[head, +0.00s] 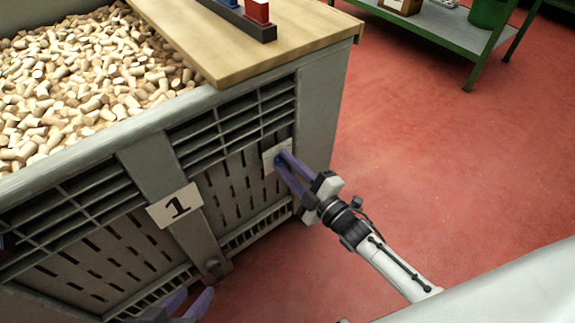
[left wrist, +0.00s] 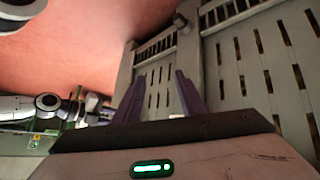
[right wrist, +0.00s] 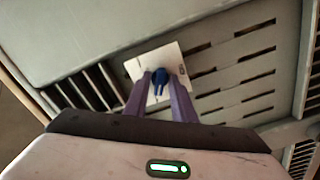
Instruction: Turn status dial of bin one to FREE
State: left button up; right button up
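Bin one (head: 245,185) is a large grey slatted crate filled with cork stoppers, with a white plate marked 1 (head: 173,206) on its front. The status dial, a small blue knob (right wrist: 160,77), sits on a square white plate (right wrist: 142,67) near the bin's right end. My right gripper (head: 281,159) has its purple fingers on either side of the knob and appears shut on it. The dial's lettering cannot be read. My left gripper (head: 187,305) is open and empty, low in front of the bin; it faces the slatted front in the left wrist view (left wrist: 160,80).
A wooden board (head: 215,50) lies across the bin's right end, carrying a dark rack (head: 240,20) with blue and red pieces. A green-framed shelf (head: 440,25) stands at the back right. The red floor (head: 430,150) right of the bin is clear.

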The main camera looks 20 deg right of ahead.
pick_arm(q)
jog(key=shift+r, duration=0.15)
pick_arm(e)
jog(key=shift+m+p, duration=0.3)
jog(key=shift+m, duration=0.3)
jog(key=m+p, duration=0.1)
jog(key=m, duration=0.2)
jog(key=shift+m+p, duration=0.35)
jog(key=shift+m, duration=1.55)
jog(key=m, duration=0.3)
jog(key=shift+p, duration=0.4)
pick_arm(q)
jog(key=shift+s+a+r+n+t, duration=0.25)
jog(key=shift+a+r+t, duration=0.05)
jog(key=shift+a+r, duration=0.15)
jog(key=shift+s+a+r+n+t, duration=0.25)
jog(key=shift+a+r+t, duration=0.1)
jog(key=shift+a, duration=0.1)
pick_arm(e)
jog(key=shift+m, duration=0.3)
pick_arm(q)
jog(key=shift+w+y, duration=0.15)
jog(key=shift+y, duration=0.15)
